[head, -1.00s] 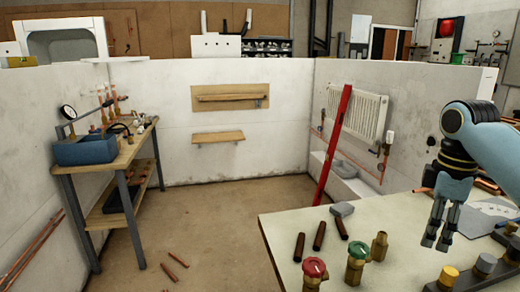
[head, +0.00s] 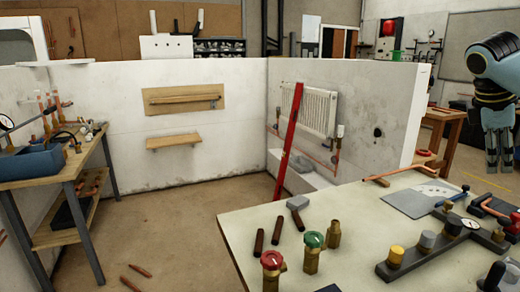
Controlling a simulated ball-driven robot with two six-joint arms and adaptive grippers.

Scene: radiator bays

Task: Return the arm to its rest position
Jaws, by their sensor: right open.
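My right arm comes in at the upper right of the head view. Its gripper (head: 498,155) hangs with the fingers pointing down, beyond the right part of the cream worktop (head: 365,225). The fingers look apart and nothing shows between them. The gripper appears clear of the worktop and its fittings. My left arm and gripper are not in the picture.
The worktop holds a red-handled valve (head: 271,268), a green-handled valve (head: 313,250), a brass fitting (head: 334,234) and a dark manifold bar (head: 440,250). A red level (head: 288,140) leans by the radiator (head: 309,108). A wooden bench (head: 75,165) stands left. Floor between is mostly clear.

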